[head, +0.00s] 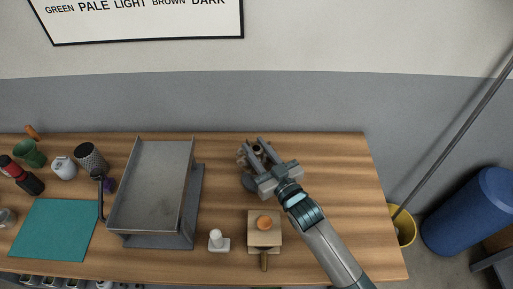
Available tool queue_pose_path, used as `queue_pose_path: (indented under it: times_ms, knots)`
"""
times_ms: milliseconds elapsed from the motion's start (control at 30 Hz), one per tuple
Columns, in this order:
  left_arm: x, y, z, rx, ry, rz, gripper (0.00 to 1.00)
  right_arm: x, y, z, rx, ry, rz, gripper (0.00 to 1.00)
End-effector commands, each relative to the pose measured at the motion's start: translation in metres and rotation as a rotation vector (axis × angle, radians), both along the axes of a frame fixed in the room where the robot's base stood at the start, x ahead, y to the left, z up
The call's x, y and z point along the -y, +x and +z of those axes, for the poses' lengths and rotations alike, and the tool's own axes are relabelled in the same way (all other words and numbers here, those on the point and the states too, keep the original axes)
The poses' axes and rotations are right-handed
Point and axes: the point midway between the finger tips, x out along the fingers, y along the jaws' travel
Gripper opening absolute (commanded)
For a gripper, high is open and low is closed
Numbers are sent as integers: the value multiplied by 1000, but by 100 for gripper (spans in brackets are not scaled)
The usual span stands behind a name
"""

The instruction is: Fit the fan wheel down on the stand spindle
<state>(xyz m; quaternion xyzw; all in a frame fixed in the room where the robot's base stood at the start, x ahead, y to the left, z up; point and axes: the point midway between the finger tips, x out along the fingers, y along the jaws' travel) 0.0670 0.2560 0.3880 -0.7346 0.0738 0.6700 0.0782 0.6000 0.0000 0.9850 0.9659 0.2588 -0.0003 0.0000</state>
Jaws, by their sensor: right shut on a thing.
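My right gripper (252,143) reaches in from the lower right over the back middle of the wooden table. Its jaws are shut on a small brownish-grey thing that looks like the fan wheel (257,149), mostly covered by the fingers. A dark rounded part (249,183) shows below the left finger; it may be the stand, but I cannot make out the spindle. Whether the wheel touches it is hidden. My left gripper is not in view.
A grey metal tray (155,185) stands left of my gripper. A small white post on a base (217,241) and a wooden block with an orange knob (264,222) stand in front. A teal mat (52,230) lies at the left. The table's right side (345,175) is clear.

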Motion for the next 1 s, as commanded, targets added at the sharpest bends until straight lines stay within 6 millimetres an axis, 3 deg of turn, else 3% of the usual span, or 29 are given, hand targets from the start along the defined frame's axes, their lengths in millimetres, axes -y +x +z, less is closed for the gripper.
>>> queue_pose_path:
  times_ms: [1000]
  knots:
    - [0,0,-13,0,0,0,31,0,0,-19,1,0,0,0]
